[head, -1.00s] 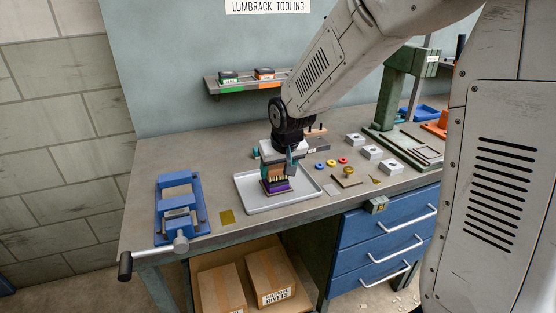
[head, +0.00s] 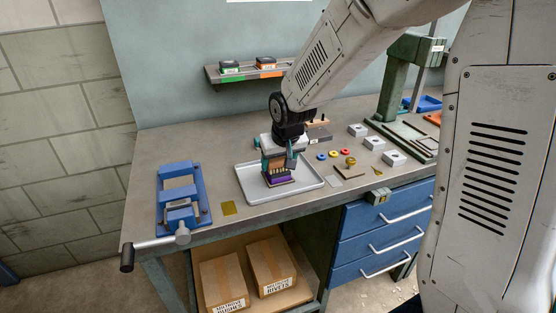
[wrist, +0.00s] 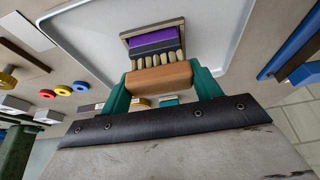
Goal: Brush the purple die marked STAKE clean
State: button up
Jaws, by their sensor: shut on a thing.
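The purple die (head: 281,179) sits on the pale grey tray (head: 252,198) on the bench; I cannot read its marking. In the wrist view the die (wrist: 160,37) has a dark grey band on its near side and a tan base around it. My gripper (head: 278,158) is over the tray, its teal fingers shut on the wooden handle of a brush (wrist: 160,77). The pale bristles (wrist: 155,60) point at the die and appear to meet its near edge; exact contact is hard to tell. My gripper (wrist: 162,80) partly hides the die in the head view.
A blue vise (head: 180,195) with a long handle stands left of the tray, a brass plate (head: 228,208) between them. Coloured rings (head: 333,154), grey blocks (head: 375,143) and a green press (head: 400,90) are to the right. A shelf (head: 243,74) hangs behind.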

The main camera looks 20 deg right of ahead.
jog(key=shift+s, duration=0.4)
jog(key=shift+s+r, duration=0.1)
jog(key=shift+r, duration=4)
jog(key=shift+f, duration=0.15)
